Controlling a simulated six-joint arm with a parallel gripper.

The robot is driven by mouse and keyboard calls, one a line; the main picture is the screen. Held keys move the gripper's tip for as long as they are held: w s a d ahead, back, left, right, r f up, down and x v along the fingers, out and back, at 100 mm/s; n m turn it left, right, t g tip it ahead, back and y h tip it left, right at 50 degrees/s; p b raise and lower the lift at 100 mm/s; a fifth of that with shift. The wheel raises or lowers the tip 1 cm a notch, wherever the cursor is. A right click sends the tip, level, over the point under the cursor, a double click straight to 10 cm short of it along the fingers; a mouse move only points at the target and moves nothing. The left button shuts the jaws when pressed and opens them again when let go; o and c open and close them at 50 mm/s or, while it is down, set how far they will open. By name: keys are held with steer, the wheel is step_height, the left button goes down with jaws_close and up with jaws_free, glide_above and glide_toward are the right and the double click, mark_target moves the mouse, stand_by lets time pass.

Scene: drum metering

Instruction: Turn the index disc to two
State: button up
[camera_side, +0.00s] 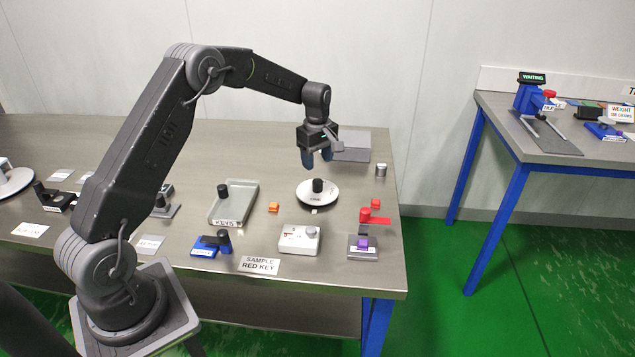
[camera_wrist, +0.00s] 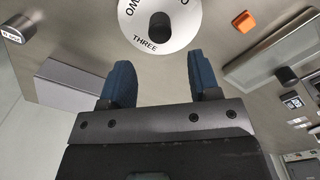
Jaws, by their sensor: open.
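The index disc (camera_side: 330,193) is a round white plate lying on the steel table, with an upright black knob (camera_side: 318,186) on it. In the wrist view the disc (camera_wrist: 146,38) shows at the top, with the word THREE on the edge nearest my gripper and part of TWO at its left. Its black knob (camera_wrist: 160,25) shows there too, and the disc's far part is cut off by the frame. My gripper (camera_side: 317,160) is above the table behind the disc, with its blue fingers apart and empty. The fingers (camera_wrist: 163,80) are clear of the disc and knob.
A grey block (camera_side: 352,148) stands behind the disc, and a small cylinder (camera_side: 381,170) stands to its right.

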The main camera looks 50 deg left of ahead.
mark_target(318, 181)
step_height(318, 181, down, 8)
steer(key=shift+r, duration=0.1)
stand_by(0.4)
steer(key=c, duration=0.9)
